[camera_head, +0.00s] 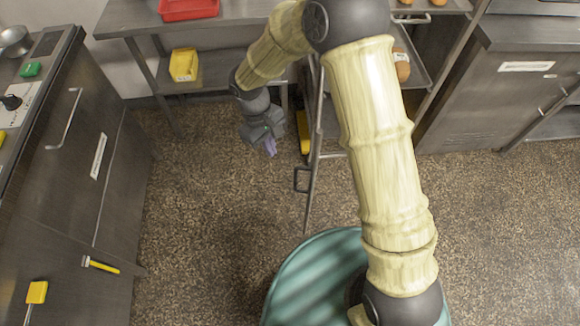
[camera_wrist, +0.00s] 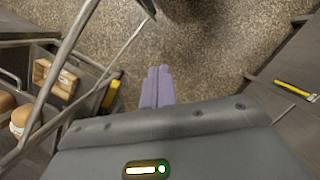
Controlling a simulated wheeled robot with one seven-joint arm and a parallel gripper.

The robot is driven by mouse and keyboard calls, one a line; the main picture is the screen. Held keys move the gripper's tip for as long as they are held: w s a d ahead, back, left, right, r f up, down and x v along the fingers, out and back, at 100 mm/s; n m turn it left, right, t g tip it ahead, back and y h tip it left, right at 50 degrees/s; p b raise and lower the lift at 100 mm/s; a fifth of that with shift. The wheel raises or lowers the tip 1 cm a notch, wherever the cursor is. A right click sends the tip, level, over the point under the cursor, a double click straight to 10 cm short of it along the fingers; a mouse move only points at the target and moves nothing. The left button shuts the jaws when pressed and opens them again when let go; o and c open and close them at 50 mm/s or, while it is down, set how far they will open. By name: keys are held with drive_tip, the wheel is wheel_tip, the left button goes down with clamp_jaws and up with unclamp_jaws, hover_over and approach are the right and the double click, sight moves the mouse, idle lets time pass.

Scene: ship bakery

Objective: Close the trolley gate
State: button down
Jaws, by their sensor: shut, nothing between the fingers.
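The trolley gate (camera_head: 312,165) is a thin grey metal frame with a small dark rectangular handle (camera_head: 302,180). In the head view it stands swung out from the trolley (camera_head: 424,72) toward me, seen nearly edge-on, and my arm hides part of it. My gripper (camera_head: 271,150) has pale purple fingers and points down just left of the gate, apart from it. In the wrist view the fingers (camera_wrist: 158,76) are together and empty, over bare floor. Metal bars of the gate or trolley (camera_wrist: 128,44) run along the left there.
Bread rolls (camera_wrist: 23,118) and a wooden crate (camera_wrist: 50,75) sit on the left in the wrist view. A dark cabinet (camera_head: 75,150) stands left, and a steel table (camera_head: 135,18) with a red tray (camera_head: 188,9) stands behind. The speckled floor (camera_head: 200,220) between is clear.

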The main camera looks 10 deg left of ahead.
drive_tip(key=shift+f, duration=0.1)
idle(0.3)
drive_tip(key=s+d+f, duration=0.3)
drive_tip(key=d+f, duration=0.2)
drive_tip(key=f, duration=0.4)
drive_tip(key=shift+s+d+f, duration=0.2)
drive_tip(key=shift+s+f, duration=0.05)
drive_tip(key=shift+s, duration=0.05)
drive_tip(key=shift+w, duration=0.15)
